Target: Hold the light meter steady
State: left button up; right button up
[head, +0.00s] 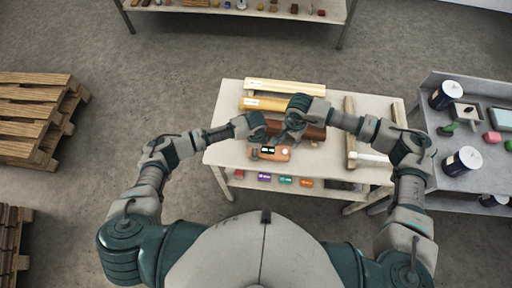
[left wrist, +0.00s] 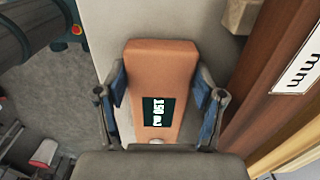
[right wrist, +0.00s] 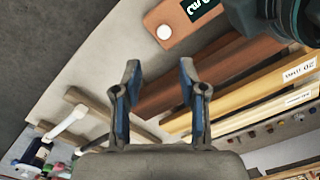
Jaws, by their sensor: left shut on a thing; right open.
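The light meter (head: 270,153) is an orange-brown block with a dark display, lying near the front edge of the pale table. In the left wrist view the light meter (left wrist: 158,70) sits between the two fingers of my left gripper (left wrist: 160,78), which is shut on its sides. The display faces that camera and reads about 150. In the right wrist view only part of the light meter (right wrist: 172,22) shows at the top, with a pale round button. My right gripper (right wrist: 160,70) is open and empty, apart from the meter, above the table.
Several labelled wooden bars, including a yellow one (head: 285,105), lie across the table behind the meter. A wooden rack with a white roller (head: 370,157) is at its right. A grey cart (head: 434,97) with dark cans stands further right; pallets (head: 32,112) are at left.

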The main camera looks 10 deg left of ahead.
pick_arm(q)
jog(key=shift+a, duration=0.5)
pick_arm(e)
jog(key=shift+a, duration=0.5)
grip_shut()
pick_arm(q)
jog(key=shift+s+a+f, duration=0.1)
jog(key=shift+a, duration=0.45)
jog(key=shift+d, duration=0.75)
pick_arm(e)
jog(key=shift+d, duration=0.2)
pick_arm(q)
jog(key=shift+a, duration=0.2)
pick_arm(e)
jog(key=shift+a, duration=0.2)
pick_arm(q)
jog(key=shift+a, duration=0.25)
pick_arm(e)
jog(key=shift+a, duration=0.2)
